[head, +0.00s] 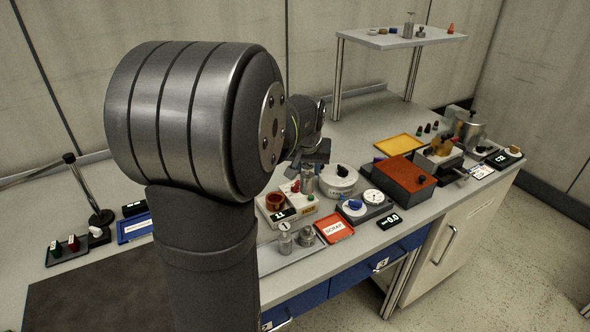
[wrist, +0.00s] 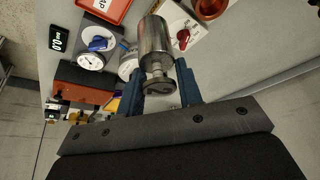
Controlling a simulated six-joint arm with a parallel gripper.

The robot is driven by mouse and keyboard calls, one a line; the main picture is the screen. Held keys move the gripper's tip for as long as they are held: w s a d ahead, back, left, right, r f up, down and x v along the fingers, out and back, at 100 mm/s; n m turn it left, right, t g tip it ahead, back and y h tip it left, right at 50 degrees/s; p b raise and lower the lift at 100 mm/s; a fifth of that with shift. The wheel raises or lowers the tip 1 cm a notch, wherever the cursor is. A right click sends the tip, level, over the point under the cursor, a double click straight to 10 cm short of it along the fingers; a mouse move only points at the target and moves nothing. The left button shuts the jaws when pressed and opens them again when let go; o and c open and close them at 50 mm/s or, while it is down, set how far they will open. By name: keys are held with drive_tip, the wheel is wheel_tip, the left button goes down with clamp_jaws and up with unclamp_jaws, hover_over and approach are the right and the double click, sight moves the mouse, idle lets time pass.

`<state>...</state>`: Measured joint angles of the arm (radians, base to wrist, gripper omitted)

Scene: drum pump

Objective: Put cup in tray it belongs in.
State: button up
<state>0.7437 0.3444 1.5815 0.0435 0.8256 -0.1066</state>
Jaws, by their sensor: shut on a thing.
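My gripper (wrist: 160,88) is shut on a steel cylinder (wrist: 155,38) with a small knob at its near end. The cylinder also shows in the head view (head: 307,181), below my dark gripper, close to a white device. I cannot tell if it is the task's cup. A brown-red open cup (head: 275,202) sits on that device and shows at the wrist view's top edge (wrist: 210,8). A red tray (head: 335,229) labelled SCRAP lies at the bench front. A yellow tray (head: 399,146) lies further back, empty. A blue tray (head: 136,229) with an unreadable label lies left.
The white device (head: 296,213) has a display and red knob. A white round pot (head: 338,180), a gauge unit (head: 367,203) and a red-topped box (head: 404,179) crowd the right. Steel weights (head: 286,243) stand in front. A raised shelf (head: 400,39) stands behind. My arm hides the middle bench.

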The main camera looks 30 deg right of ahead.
drive_tip(key=shift+s+d+r, duration=0.15)
drive_tip(key=shift+s+r, duration=0.1)
drive_tip(key=shift+r, duration=1.35)
drive_tip(key=s+d+f, duration=0.2)
drive_tip(key=d+f, duration=0.1)
drive_tip(key=f, duration=0.3)
drive_tip(key=s+d+f, duration=0.3)
drive_tip(key=f, duration=0.4)
drive_tip(key=shift+d+f, duration=0.2)
drive_tip(key=shift+d, duration=0.05)
drive_tip(key=shift+f, duration=0.3)
drive_tip(key=shift+f, duration=0.25)
drive_tip(key=shift+w+f, duration=0.1)
drive_tip(key=shift+f, duration=1.05)
idle(0.7)
